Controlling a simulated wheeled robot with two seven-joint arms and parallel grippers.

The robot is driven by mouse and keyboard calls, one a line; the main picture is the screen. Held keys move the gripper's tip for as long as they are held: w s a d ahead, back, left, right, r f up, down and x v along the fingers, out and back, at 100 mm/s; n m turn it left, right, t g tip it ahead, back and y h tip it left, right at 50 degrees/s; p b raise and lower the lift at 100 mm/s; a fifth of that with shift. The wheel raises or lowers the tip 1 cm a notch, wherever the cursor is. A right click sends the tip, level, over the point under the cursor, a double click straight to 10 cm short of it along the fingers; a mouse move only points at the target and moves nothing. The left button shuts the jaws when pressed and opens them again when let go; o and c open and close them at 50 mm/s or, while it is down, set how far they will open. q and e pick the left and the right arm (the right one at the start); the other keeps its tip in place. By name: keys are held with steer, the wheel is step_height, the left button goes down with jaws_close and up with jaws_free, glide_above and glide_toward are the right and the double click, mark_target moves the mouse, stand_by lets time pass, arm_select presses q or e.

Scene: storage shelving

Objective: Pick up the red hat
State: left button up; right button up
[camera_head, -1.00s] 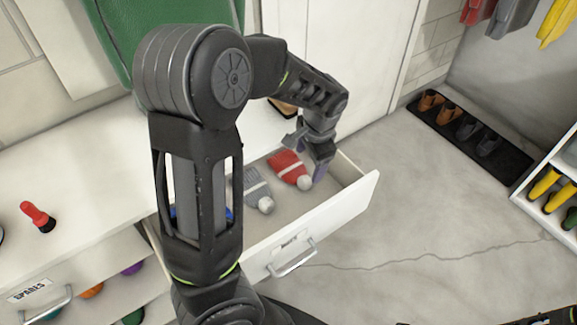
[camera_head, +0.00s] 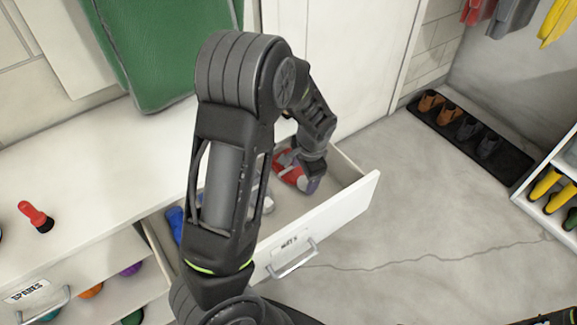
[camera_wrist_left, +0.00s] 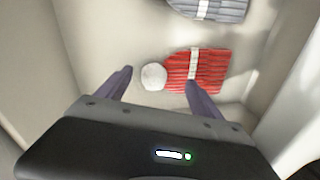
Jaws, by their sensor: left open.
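The red hat (camera_head: 287,172) lies in the open drawer (camera_head: 340,218), partly hidden by my left gripper in the head view. In the left wrist view the red hat (camera_wrist_left: 211,68) shows red ribbing, a white stripe and a white pom-pom (camera_wrist_left: 154,76) at its left end. My left gripper (camera_head: 303,178) is over the hat. In the left wrist view its fingers (camera_wrist_left: 159,80) are apart, with the pom-pom appearing between them and the right fingertip overlapping the red knit. I cannot tell whether they touch the hat. My right gripper is not in view.
A grey hat (camera_wrist_left: 208,8) lies beside the red one. A blue item (camera_head: 175,224) is at the drawer's left. The drawer walls are close around the gripper. A white counter (camera_head: 90,165) holds a red-and-black object (camera_head: 37,217).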

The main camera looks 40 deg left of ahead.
arm_select(q)
steer(key=shift+w+a+f, duration=0.1)
steer(key=shift+f, duration=0.8)
